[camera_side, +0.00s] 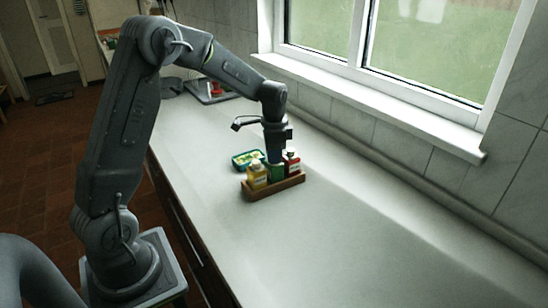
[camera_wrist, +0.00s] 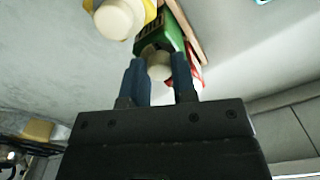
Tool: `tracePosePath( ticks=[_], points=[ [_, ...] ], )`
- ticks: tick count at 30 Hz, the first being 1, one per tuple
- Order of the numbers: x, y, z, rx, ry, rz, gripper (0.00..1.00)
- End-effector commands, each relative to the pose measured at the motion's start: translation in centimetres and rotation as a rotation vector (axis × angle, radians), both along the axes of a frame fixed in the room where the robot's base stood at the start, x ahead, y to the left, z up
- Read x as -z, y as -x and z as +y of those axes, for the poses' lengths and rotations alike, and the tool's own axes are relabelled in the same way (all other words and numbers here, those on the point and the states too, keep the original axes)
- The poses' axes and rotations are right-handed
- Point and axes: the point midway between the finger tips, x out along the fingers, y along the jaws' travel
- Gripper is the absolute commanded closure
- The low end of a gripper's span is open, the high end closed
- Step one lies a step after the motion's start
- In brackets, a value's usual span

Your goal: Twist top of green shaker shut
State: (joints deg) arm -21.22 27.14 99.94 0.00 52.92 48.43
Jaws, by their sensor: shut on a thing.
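The green shaker (camera_side: 275,172) stands in a wooden rack (camera_side: 275,190) on the counter, between a yellow shaker (camera_side: 257,177) and a red shaker (camera_side: 291,162). In the wrist view the green shaker (camera_wrist: 158,34) shows its green body and a cream top (camera_wrist: 159,66). My gripper (camera_wrist: 159,70) is shut on that cream top, one blue finger on each side. In the side view my gripper (camera_side: 274,156) points down over the rack and hides the green shaker's top. The yellow shaker's cream top (camera_wrist: 119,18) is near the left finger. The red shaker (camera_wrist: 196,72) is partly hidden behind the right finger.
A small green tray (camera_side: 247,159) with pale contents sits just behind the rack. A dark tray (camera_side: 212,92) lies farther back on the counter. A tiled wall and window sill (camera_side: 380,100) run along the right. The front counter is clear.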

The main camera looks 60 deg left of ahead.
Motion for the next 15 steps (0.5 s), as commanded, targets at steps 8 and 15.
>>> tracePosePath(
  ticks=[8,15],
  points=[
    [0.01,0.0,0.0,0.225,0.0,0.0,0.86],
    [0.01,0.0,-0.01,0.231,0.0,0.0,0.86]
  ],
)
